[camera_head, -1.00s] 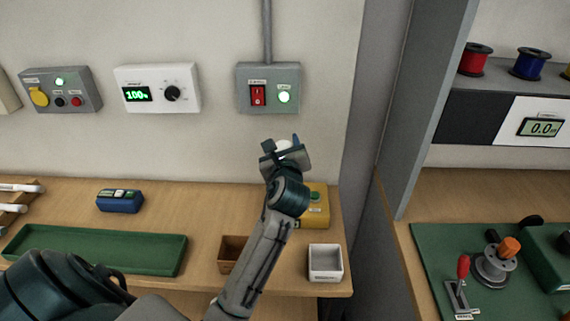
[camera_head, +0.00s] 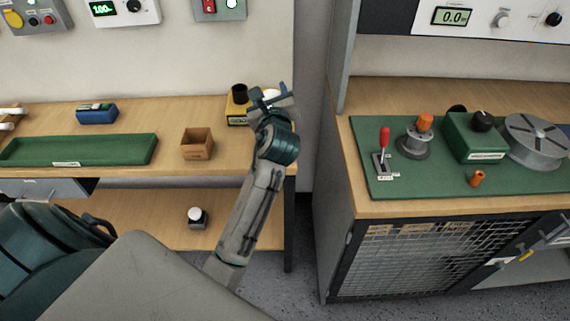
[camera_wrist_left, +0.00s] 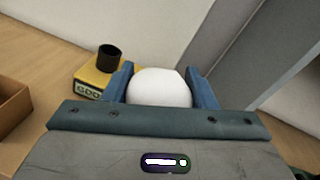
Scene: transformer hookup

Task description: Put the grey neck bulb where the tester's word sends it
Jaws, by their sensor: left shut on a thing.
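My left gripper (camera_head: 271,101) is shut on a bulb with a white globe (camera_head: 270,94). The globe also shows between the blue fingers in the left wrist view (camera_wrist_left: 160,88); its neck is hidden. The yellow tester (camera_head: 236,113) with a black socket stands on the bench just left of the gripper. In the wrist view its display (camera_wrist_left: 88,90) is lit green, and its word looks like "GOOD", though small. An open brown box (camera_head: 197,148) stands on the bench left of the arm. The white box is hidden by my arm. My right gripper is out of view.
A long green tray (camera_head: 80,150) and a blue device (camera_head: 97,113) are on the bench's left side. A lower shelf (camera_head: 150,225) holds a small object (camera_head: 197,217). Right, across a gap, a bench carries a green mat (camera_head: 372,145) with fixtures.

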